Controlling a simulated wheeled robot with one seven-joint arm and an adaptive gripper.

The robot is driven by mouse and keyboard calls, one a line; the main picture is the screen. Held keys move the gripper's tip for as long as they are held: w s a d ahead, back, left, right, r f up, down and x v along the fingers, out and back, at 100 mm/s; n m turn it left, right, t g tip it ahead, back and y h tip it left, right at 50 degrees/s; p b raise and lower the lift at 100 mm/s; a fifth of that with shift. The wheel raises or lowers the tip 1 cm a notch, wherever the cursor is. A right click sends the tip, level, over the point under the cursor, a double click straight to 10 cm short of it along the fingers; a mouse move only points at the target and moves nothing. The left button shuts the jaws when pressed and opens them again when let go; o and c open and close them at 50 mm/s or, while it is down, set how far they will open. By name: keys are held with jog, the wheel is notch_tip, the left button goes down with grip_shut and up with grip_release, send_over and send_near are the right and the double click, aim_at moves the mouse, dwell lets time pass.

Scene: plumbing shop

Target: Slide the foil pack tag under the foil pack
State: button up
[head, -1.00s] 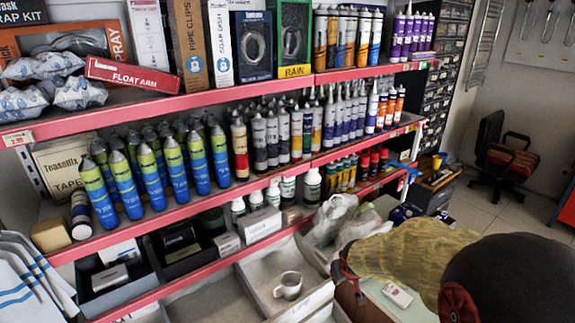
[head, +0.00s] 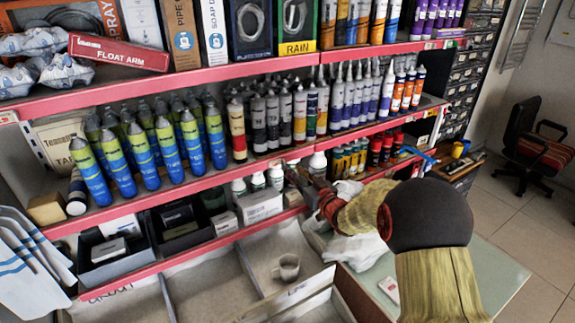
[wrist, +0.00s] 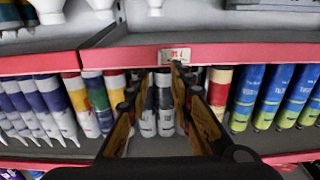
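Silvery, blue-patterned foil packs (head: 62,72) lie at the left end of the upper shelf in the head view. A small price tag (head: 8,117) shows on the red edge below them, cut by the picture's left border. My gripper (head: 298,172) is far to their right, in front of the middle shelf's edge. A white price tag with red print (wrist: 174,54) sits on the red shelf edge just beyond the fingertips. Whether they touch it, I cannot tell.
Cartridges (head: 290,115) and blue-green spray cans (head: 150,150) crowd the middle shelf. White-capped bottles stand on the shelf below. A red Float Arm box (head: 118,52) lies beside the foil packs. Open bins with a mug (head: 287,267) lie below.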

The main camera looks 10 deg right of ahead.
aim_at(284, 161)
jog(key=b+x, duration=0.1)
jog(key=x, duration=0.4)
jog(key=shift+w+a, duration=0.15)
jog(key=shift+w, duration=0.15)
jog(key=shift+c, duration=1.3)
grip_shut()
